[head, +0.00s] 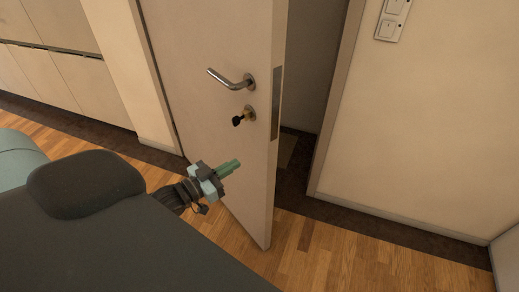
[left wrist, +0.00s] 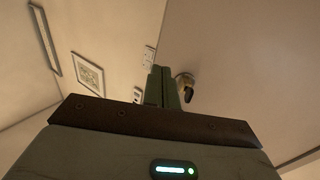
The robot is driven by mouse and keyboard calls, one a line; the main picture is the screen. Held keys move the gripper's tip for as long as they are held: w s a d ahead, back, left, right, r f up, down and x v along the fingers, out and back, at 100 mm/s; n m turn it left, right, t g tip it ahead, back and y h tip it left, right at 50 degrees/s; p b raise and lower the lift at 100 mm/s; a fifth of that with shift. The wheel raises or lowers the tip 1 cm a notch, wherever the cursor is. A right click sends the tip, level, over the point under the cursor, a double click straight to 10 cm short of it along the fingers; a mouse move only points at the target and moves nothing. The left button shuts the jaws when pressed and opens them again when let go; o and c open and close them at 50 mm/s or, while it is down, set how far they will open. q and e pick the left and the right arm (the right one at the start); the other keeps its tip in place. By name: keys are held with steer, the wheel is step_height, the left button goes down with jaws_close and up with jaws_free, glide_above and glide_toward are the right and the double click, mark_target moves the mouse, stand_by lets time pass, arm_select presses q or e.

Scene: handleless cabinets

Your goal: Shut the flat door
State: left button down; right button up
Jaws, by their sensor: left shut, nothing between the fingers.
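The flat door (head: 206,58) is a pale panel standing ajar in the head view, with a dark gap between its free edge and the frame. A metal lever handle (head: 232,79) sits near that edge, with a lock and dark key (head: 243,116) below it. My left gripper (head: 235,165) is shut and empty. It is in front of the door face, lower than the key; I cannot tell whether it touches the door. In the left wrist view, the shut fingers (left wrist: 166,87) point up beside the lock and key (left wrist: 186,87), with the door (left wrist: 240,70) at right. My right gripper is not in view.
The door frame (head: 338,100) and a wall with light switches (head: 392,18) stand right of the gap. Pale handleless cabinets (head: 50,75) line the far left. Wooden floor (head: 330,255) is clear in front. A framed picture (left wrist: 87,74) hangs in the wrist view.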

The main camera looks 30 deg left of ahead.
arm_select(q)
glide_toward(267, 145)
steer(key=x, duration=0.5)
steer(key=shift+d+r, duration=0.1)
steer(key=shift+r, duration=0.05)
steer(key=shift+x, duration=0.8)
steer(key=shift+w, duration=0.1)
